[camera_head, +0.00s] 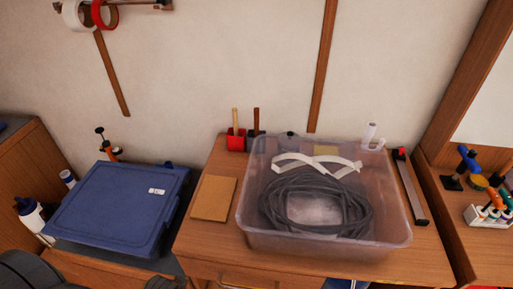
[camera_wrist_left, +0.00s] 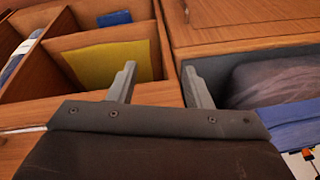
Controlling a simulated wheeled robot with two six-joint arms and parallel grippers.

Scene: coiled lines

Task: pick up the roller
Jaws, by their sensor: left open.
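I cannot tell for certain which thing is the roller. A small white upright piece (camera_head: 371,134) behind the clear bin at the back right of the table may be it; the bin's rim partly hides its lower end. My left gripper (camera_wrist_left: 159,68) is open and empty in the left wrist view, its two grey fingers apart in front of wooden compartments. No roller shows in that view. My right gripper is in neither view.
The clear bin (camera_head: 322,243) holds a dark coiled line (camera_head: 275,212) and a white strip on the wooden table. A blue case (camera_head: 110,209) lies to the left. Red (camera_head: 236,141) and dark holders stand at the back. Wrist view: wooden compartments with a yellow panel (camera_wrist_left: 112,62).

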